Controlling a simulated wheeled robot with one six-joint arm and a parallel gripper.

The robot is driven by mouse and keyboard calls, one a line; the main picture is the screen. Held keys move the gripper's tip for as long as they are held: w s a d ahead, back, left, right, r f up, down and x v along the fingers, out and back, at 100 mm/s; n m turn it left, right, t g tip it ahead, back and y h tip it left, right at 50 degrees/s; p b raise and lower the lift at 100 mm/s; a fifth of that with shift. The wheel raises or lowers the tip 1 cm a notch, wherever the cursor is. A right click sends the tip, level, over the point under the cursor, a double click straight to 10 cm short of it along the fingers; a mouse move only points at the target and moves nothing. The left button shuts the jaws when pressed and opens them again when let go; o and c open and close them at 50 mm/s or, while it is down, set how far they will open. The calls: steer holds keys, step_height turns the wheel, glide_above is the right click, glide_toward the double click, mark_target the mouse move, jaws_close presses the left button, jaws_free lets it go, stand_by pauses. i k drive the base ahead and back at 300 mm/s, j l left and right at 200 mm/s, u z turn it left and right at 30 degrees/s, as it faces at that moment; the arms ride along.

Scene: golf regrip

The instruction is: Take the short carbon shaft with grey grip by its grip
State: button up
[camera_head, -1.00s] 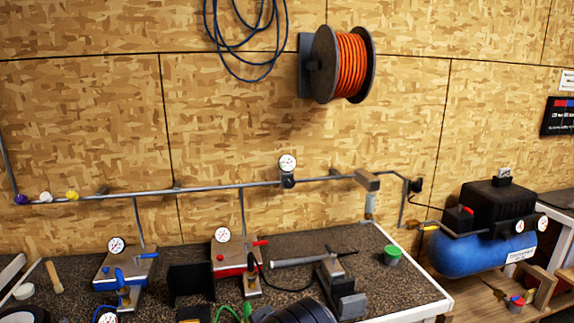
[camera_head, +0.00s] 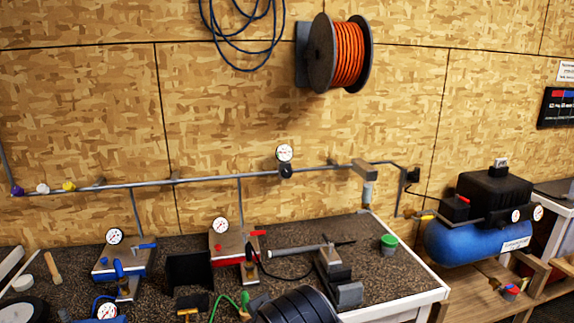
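A short club shaft with a grey grip (camera_head: 292,251) lies roughly level above the bench at its middle right. The grip points left, and a thin dark shaft end (camera_head: 345,241) shows at the right. It passes over a dark block-like clamp or stand (camera_head: 340,272); I cannot tell whether it is clamped or only resting. My gripper's fingers are not in view. A dark, ribbed, rounded part at the bottom middle is probably mine, in front of the bench and apart from the grip in the picture.
The speckled bench (camera_head: 392,279) has a pale edge. A red-topped gauge unit (camera_head: 232,246) and black plate (camera_head: 188,271) stand left of the grip, a green-lidded cup (camera_head: 388,244) right. A black hose loops beneath the grip. A blue compressor (camera_head: 465,245) stands farther right.

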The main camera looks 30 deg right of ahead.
mark_target(282, 252)
steer(key=i+l+z, duration=0.45)
steer(key=l, duration=0.15)
steer(key=i+l+z, duration=0.5)
steer(key=k, duration=0.1)
